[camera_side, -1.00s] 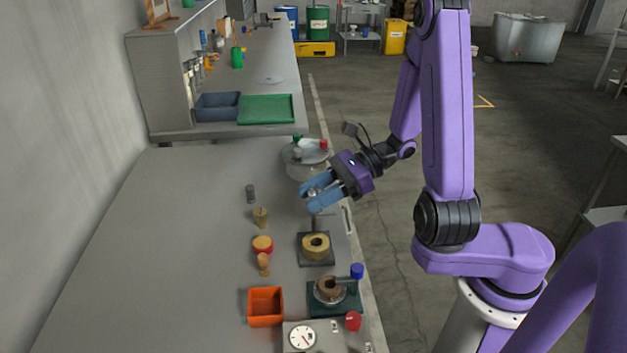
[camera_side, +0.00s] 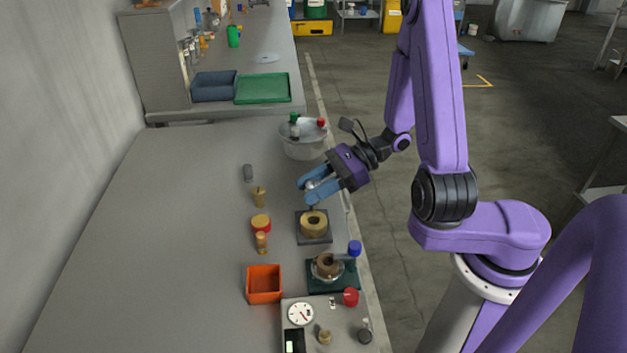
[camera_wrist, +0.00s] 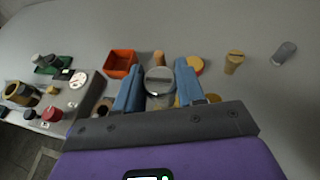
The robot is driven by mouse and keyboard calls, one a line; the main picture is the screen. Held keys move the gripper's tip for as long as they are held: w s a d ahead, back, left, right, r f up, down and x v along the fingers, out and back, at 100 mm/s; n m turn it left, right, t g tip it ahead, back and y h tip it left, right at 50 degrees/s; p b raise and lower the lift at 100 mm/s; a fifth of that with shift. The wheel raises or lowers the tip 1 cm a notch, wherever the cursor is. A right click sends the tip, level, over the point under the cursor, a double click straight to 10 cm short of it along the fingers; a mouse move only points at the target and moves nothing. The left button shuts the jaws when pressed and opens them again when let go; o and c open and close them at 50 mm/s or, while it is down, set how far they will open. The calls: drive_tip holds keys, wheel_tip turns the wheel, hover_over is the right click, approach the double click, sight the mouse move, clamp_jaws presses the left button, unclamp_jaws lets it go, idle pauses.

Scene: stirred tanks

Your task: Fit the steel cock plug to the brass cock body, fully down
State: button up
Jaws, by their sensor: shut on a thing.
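My gripper (camera_side: 318,187) is shut on a steel piece, which I take to be the steel cock plug (camera_side: 312,184). In the wrist view the plug's round grey slotted top (camera_wrist: 160,80) sits between the two blue fingers (camera_wrist: 160,90). The brass cock body (camera_side: 313,224) appears to be the thick brass ring with a central hole on a dark square plate. My gripper is above and slightly behind it in the side view, with the plug apart from it. In the wrist view the body is mostly hidden beneath my fingers and plug. The plug's lower end is hard to make out.
A second fitting (camera_side: 327,266) with a blue-knobbed handle stands in front, near an orange bin (camera_side: 264,284) and a gauge panel (camera_side: 300,313). A brass plug (camera_side: 259,196), red-and-yellow cap (camera_side: 261,223), wooden plug (camera_side: 262,242) and grey cylinder (camera_side: 248,173) stand left. A bowl (camera_side: 303,146) is behind.

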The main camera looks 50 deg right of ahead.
drive_tip(key=shift+f, duration=2.2)
drive_tip(key=shift+f, duration=0.75)
idle(0.6)
drive_tip(key=o, duration=1.2)
drive_tip(key=shift+o, duration=0.2)
drive_tip(key=shift+d, duration=0.1)
drive_tip(key=shift+w, duration=0.1)
drive_tip(key=shift+w+d+r, duration=0.1)
drive_tip(key=shift+r, duration=1.95)
drive_tip(key=shift+c, duration=0.3)
drive_tip(key=o, duration=0.4)
drive_tip(key=shift+r, duration=0.2)
drive_tip(key=shift+s+a+r, duration=0.1)
drive_tip(key=shift+r, duration=0.8)
drive_tip(key=shift+s+a+r, duration=0.1)
drive_tip(key=shift+r, duration=0.75)
